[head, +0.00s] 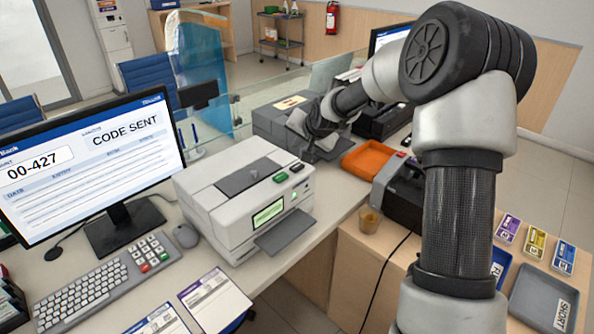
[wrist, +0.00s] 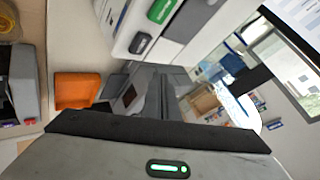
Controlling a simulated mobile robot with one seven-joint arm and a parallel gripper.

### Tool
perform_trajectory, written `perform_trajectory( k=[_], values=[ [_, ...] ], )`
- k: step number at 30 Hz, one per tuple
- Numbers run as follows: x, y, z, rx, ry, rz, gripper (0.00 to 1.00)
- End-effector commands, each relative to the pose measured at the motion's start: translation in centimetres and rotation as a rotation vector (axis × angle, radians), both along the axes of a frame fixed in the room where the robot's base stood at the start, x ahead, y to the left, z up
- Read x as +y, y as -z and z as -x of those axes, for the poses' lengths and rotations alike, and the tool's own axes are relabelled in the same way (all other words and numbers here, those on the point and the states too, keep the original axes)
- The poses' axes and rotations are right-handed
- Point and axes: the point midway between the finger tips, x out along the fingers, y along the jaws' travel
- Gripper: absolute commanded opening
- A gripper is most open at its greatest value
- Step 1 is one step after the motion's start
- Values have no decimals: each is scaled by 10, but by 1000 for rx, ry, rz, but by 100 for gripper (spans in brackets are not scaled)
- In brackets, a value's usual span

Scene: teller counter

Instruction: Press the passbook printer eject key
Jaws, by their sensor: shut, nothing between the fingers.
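The passbook printer (head: 215,207) is a white box with a lit green display on the counter, left of centre in the head view. A green key (head: 280,177) and a dark key (head: 297,167) sit on its top right edge. The wrist view shows the green key (wrist: 162,11) and the dark key (wrist: 141,43) at the top; I cannot read which is eject. My gripper (head: 306,132) is behind and right of the printer, apart from the keys, beside a dark grey box. Its fingers (wrist: 166,90) are shut and empty; the tips are hard to make out in the head view.
The dark grey box (head: 265,125) stands close by my gripper. An orange tray (head: 366,160) and a black-and-grey machine (head: 402,190) lie to the right. A monitor (head: 85,165), keyboard (head: 92,290) and mouse (head: 185,236) are at left. A clear panel (head: 205,75) rises behind.

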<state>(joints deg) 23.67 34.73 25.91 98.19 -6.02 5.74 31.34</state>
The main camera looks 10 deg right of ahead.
Motion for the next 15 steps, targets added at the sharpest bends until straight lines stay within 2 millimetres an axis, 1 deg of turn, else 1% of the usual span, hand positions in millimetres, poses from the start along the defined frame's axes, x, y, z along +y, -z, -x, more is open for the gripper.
perform_trajectory(
  k=[1, 6, 10, 15],
  values=[
    [0, 13, 0, 1, -1, 0, 0],
    [0, 37, 0, 1, -1, 0, 0],
    [0, 45, 0, -1, -1, -1, 0],
    [0, 46, 0, -1, -1, -1, 0]
  ],
)
